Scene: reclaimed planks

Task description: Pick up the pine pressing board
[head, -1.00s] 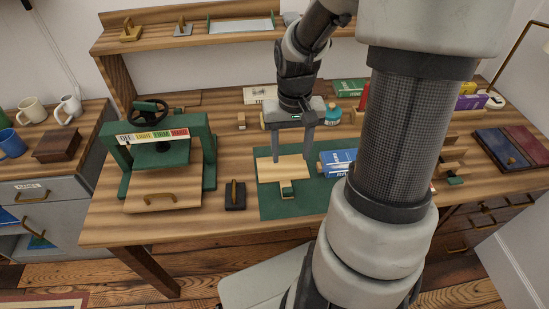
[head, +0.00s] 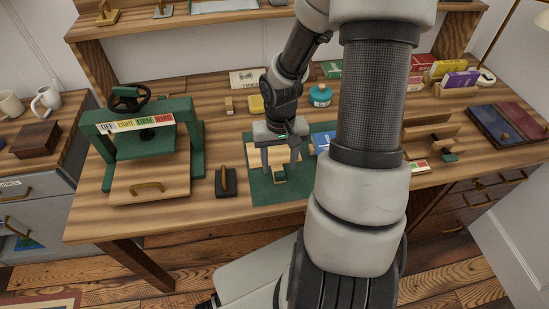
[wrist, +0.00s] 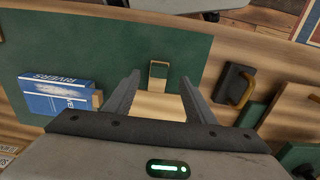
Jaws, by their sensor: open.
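The pale pine pressing board (head: 281,156) lies flat on a green mat (head: 264,191), with a small wood-and-green tab (head: 279,174) at its near edge. In the wrist view the board (wrist: 157,106) shows between my fingers, and the tab (wrist: 158,73) lies just past it. My gripper (head: 281,167) is open and points down over the board, one finger toward each side. In the wrist view my gripper (wrist: 160,82) holds nothing. Its body hides part of the board, and I cannot tell whether the fingers touch it.
A blue box (head: 322,141) lies on the mat to the right, partly behind my arm. A dark block with a brass handle (head: 225,182) sits left of the mat. A green press (head: 193,150) stands further left. The mat's near part is clear.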

